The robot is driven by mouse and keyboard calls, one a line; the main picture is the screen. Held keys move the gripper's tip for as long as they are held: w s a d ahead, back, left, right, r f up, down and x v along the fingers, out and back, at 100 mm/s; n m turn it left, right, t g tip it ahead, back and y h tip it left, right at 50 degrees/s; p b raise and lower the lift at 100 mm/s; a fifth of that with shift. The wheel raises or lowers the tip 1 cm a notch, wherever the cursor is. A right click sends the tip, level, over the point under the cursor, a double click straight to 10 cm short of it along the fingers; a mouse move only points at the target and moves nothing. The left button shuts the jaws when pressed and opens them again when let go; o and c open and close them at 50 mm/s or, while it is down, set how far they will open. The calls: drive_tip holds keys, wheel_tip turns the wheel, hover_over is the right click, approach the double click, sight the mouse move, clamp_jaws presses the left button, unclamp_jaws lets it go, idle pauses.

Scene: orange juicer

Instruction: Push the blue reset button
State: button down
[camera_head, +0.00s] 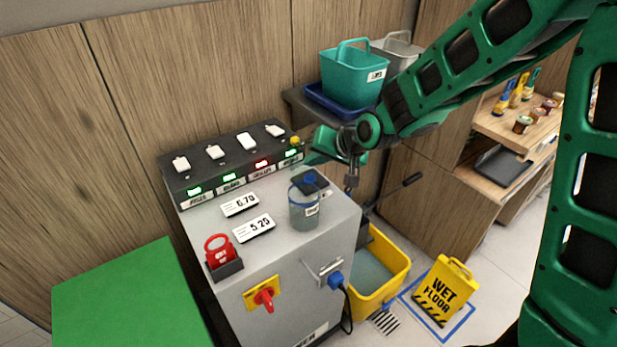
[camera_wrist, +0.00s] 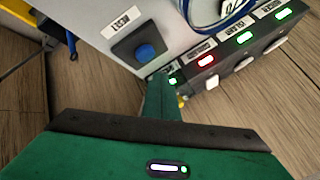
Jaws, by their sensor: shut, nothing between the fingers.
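The blue reset button (camera_wrist: 145,53) sits on a dark square base in the wrist view, beside a white RESET label (camera_wrist: 122,22). In the head view the button (camera_head: 311,179) shows on its dark base, behind and above the rim of a clear container. My gripper (camera_head: 312,157) is shut and empty, above the right end of the machine. In the wrist view its green fingertips (camera_wrist: 160,80) appear just below and right of the button, apart from it in the picture. The height gap between fingertips and machine top is hard to tell.
A clear container (camera_head: 303,211) stands close to the button. The black switch panel (camera_head: 240,160) runs along the machine's back, with white switches and lit displays. A teal bucket (camera_head: 352,75) stands behind.

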sight(313, 179)
drive_tip(key=shift+f, duration=1.05)
drive_tip(key=shift+f, duration=0.1)
idle(1.3)
drive_tip(key=shift+f, duration=0.25)
drive_tip(key=shift+f, duration=0.5)
idle(0.7)
drive_tip(key=shift+r, duration=0.95)
drive_tip(key=shift+r, duration=2.5)
